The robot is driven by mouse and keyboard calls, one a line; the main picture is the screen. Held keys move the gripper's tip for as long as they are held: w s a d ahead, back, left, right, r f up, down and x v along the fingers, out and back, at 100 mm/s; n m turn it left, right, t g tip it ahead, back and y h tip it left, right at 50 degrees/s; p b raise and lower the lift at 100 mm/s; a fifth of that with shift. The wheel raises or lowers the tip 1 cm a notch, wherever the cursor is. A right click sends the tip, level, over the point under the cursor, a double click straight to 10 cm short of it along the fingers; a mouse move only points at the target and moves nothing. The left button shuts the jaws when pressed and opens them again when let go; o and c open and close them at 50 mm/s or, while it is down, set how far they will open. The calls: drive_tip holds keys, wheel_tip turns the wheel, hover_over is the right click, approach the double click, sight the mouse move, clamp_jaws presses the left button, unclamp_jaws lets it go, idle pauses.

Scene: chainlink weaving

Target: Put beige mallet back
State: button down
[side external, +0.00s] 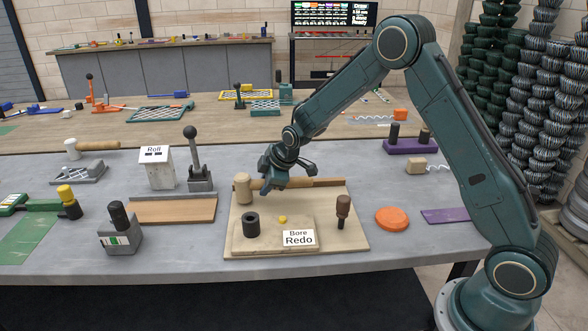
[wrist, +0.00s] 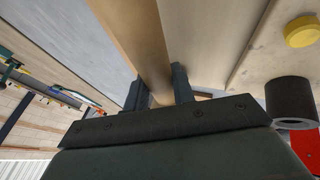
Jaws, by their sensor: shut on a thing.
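The beige mallet has a pale upright head (side external: 242,188) and a brown handle (side external: 322,182) that runs to the right along the back of a light wooden board (side external: 355,240). I cannot tell whether it rests on the board or hangs just above it. My gripper (side external: 275,184) is over the handle close to the head. In the wrist view, the two fingers of my gripper (wrist: 160,92) stand on either side of the handle (wrist: 138,45) and are shut on it. The mallet head is not clearly seen there.
A lever (side external: 197,160) and "Roll" box (side external: 157,168) stand left. An orange disc (side external: 392,219) lies right.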

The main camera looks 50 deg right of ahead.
drive_tip(key=shift+f, duration=0.5)
drive_tip(key=c, duration=1.2)
unclamp_jaws()
drive_tip(key=shift+f, duration=0.1)
drive_tip(key=shift+o, duration=0.2)
drive_tip(key=shift+f, duration=0.1)
drive_tip(key=v, duration=1.3)
drive_tip(key=shift+s+r, duration=0.2)
drive_tip(key=shift+r, duration=0.15)
drive_tip(key=shift+a, duration=0.1)
